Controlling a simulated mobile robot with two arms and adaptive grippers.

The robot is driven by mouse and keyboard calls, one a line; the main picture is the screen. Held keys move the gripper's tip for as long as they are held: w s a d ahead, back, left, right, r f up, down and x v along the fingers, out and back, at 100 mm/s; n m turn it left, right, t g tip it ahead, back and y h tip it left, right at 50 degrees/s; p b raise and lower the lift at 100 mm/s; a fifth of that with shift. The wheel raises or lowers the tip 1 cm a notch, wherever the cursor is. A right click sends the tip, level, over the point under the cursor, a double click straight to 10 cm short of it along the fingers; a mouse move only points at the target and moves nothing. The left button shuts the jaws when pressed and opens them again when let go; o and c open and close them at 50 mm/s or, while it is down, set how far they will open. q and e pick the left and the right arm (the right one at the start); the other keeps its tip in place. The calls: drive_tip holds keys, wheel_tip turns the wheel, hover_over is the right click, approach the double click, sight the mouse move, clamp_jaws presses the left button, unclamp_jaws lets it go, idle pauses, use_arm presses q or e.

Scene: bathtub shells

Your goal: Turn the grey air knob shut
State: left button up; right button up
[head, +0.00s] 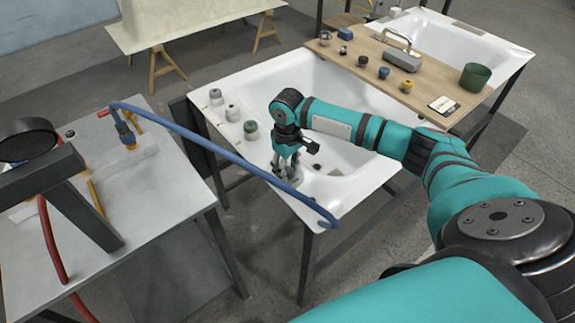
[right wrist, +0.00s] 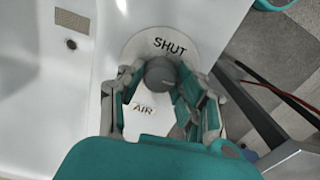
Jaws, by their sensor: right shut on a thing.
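The grey air knob (right wrist: 160,73) sits on a pale round plate (right wrist: 150,108) on the white tub rim, best seen in the right wrist view. The plate reads "SHUT" above the knob and "AIR" below it. My right gripper (right wrist: 163,84) is shut on the knob, with its teal and grey fingers on both sides of it. In the head view the right gripper (head: 287,172) points down at the near end of the tub (head: 352,190) and mostly hides the knob. Which way the knob points cannot be told. My left gripper is not in view.
Several other knobs, one a green-based knob (head: 250,130), stand along the tub's left rim. A blue hose (head: 225,157) runs from the left table (head: 170,190) to the tub's near corner. A wooden board (head: 440,90) with small items lies across the tub.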

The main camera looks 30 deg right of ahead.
drive_tip(key=n+p, duration=0.3)
drive_tip(key=shift+r, duration=0.25)
drive_tip(key=n+p, duration=0.2)
drive_tip(key=n, duration=0.1)
drive_tip(key=shift+f+n+p, duration=0.1)
drive_tip(key=shift+n+p, duration=0.3)
drive_tip(key=n+p, duration=0.1)
drive_tip(key=n, duration=0.3)
drive_tip(key=shift+n+p, duration=0.3)
drive_tip(key=n, duration=0.5)
drive_tip(key=shift+f+n+p, duration=0.1)
drive_tip(key=shift+n+p, duration=0.2)
drive_tip(key=o, duration=1.1)
drive_tip(key=shift+o, duration=0.2)
wheel_tip(320, 180, up, 12)
